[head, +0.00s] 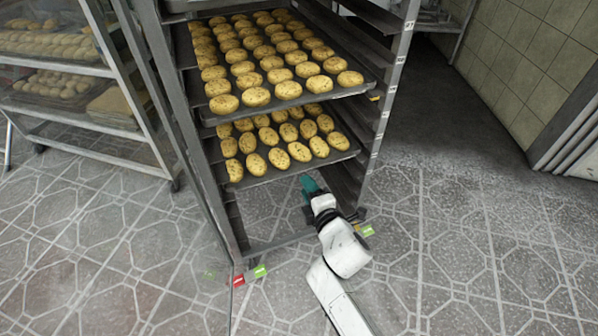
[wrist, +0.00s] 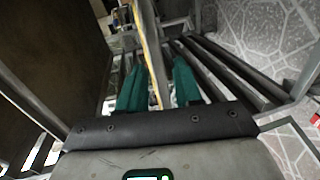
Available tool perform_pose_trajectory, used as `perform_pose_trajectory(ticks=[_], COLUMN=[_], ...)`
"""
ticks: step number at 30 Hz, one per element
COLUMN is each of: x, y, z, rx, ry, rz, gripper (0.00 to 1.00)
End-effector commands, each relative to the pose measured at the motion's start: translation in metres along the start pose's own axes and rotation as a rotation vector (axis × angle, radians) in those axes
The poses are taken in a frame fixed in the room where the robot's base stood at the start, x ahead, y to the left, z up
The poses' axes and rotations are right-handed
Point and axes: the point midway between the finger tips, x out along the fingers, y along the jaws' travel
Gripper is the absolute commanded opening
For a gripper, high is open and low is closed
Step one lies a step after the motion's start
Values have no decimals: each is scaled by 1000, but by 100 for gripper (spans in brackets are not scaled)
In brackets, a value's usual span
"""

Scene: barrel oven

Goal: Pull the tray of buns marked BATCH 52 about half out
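Two dark trays of golden buns sit in a tall metal rack (head: 378,120). The upper tray (head: 290,103) is full of buns; the lower tray (head: 290,172) has its front rows showing and the rest hidden beneath the upper one. No BATCH 52 lettering is legible in either view, so I cannot tell which tray bears it. My gripper (head: 306,184) is just below the lower tray's front edge, towards its right. In the wrist view, my gripper's teal fingers (wrist: 158,75) stand apart, with a thin tray edge (wrist: 149,45) running between them. Narrow gaps seem to show beside that edge.
Empty rack runners (wrist: 225,70) lie to the right in the wrist view. Another rack (head: 75,70) with covered trays stands at the left. Red (head: 238,281) and green (head: 260,271) tags mark the rack's foot. The tiled floor (head: 470,240) is clear at front and right.

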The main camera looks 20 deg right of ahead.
Motion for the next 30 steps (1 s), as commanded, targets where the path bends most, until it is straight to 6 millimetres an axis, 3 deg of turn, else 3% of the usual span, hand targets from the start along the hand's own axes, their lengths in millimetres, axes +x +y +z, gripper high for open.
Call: perform_pose_trajectory(ticks=[13,27,30], x=[42,49,49], y=[8,10,10], z=[0,0,0], rx=[0,0,0], ry=[0,0,0], rz=[1,0,0], gripper=[34,34,26])
